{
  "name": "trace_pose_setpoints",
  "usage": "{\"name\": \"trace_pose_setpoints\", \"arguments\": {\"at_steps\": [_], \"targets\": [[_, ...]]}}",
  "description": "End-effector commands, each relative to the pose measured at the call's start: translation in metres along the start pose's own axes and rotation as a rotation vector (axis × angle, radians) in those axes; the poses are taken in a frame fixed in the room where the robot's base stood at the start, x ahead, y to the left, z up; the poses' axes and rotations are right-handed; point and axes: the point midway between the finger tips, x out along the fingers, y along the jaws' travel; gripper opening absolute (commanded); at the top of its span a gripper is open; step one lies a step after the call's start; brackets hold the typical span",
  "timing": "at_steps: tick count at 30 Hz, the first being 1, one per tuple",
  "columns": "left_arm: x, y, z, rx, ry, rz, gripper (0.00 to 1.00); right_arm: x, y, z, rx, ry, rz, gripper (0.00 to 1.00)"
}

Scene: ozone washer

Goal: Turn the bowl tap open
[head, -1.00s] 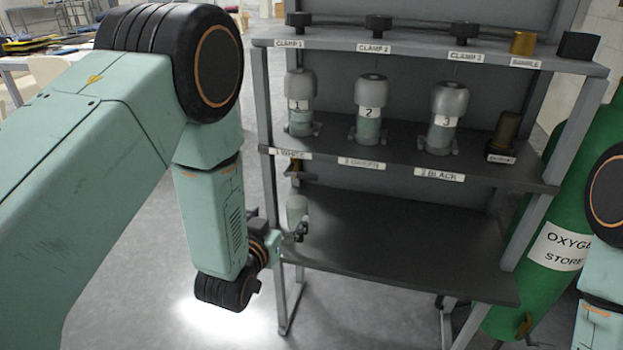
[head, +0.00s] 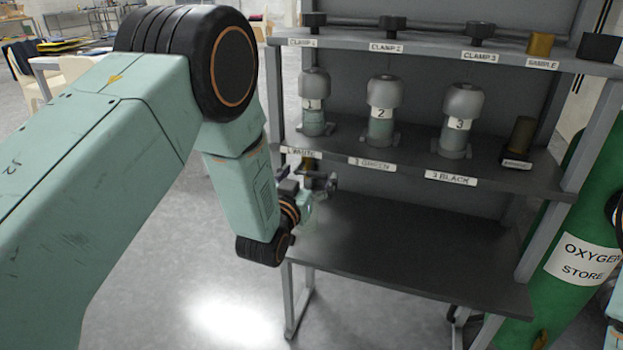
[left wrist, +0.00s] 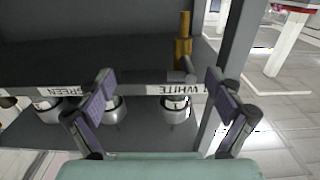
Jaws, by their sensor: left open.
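A brass tap (head: 307,161) hangs under the middle shelf by the "1 WHITE" label, largely hidden behind my left gripper in the head view. In the left wrist view the same brass fitting (left wrist: 183,45) stands at the shelf edge, with a short grey piece at its base. My left gripper (head: 312,182) is open at the tap. In the left wrist view its fingers (left wrist: 160,82) are spread wide, with the fitting between them, nearer the right finger. I cannot tell whether they touch it. My right gripper is out of view.
Several bottles, such as bottle 1 (head: 313,103), stand on the middle shelf (head: 410,148). The lower shelf (head: 410,245) is bare. A rack post (head: 275,95) is close beside my left gripper. A green oxygen cylinder (head: 560,300) stands at right.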

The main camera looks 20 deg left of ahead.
Motion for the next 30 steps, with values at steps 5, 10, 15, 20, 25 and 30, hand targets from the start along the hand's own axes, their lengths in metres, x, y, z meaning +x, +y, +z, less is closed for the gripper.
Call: {"name": "trace_pose_setpoints", "arguments": {"at_steps": [5, 10, 15, 20, 25, 30], "targets": [[0.0090, 0.0017, -0.0003, 0.000, 0.000, 0.000, 0.92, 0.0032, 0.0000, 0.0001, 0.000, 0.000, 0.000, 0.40], [0.0093, 0.0029, -0.0007, 0.000, 0.000, 0.000, 0.92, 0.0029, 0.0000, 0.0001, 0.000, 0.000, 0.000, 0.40], [0.0091, 0.0030, -0.0006, 0.000, -0.001, 0.000, 0.83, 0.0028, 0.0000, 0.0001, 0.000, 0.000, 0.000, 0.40], [0.0090, 0.0030, -0.0005, 0.000, -0.001, 0.000, 0.69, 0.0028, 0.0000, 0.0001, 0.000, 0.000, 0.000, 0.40], [0.0089, 0.0033, -0.0004, 0.000, -0.001, 0.001, 0.55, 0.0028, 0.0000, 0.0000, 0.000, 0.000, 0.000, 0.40], [0.0089, 0.0036, -0.0003, 0.001, -0.001, 0.002, 0.40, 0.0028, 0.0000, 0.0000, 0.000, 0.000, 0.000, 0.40]]}}
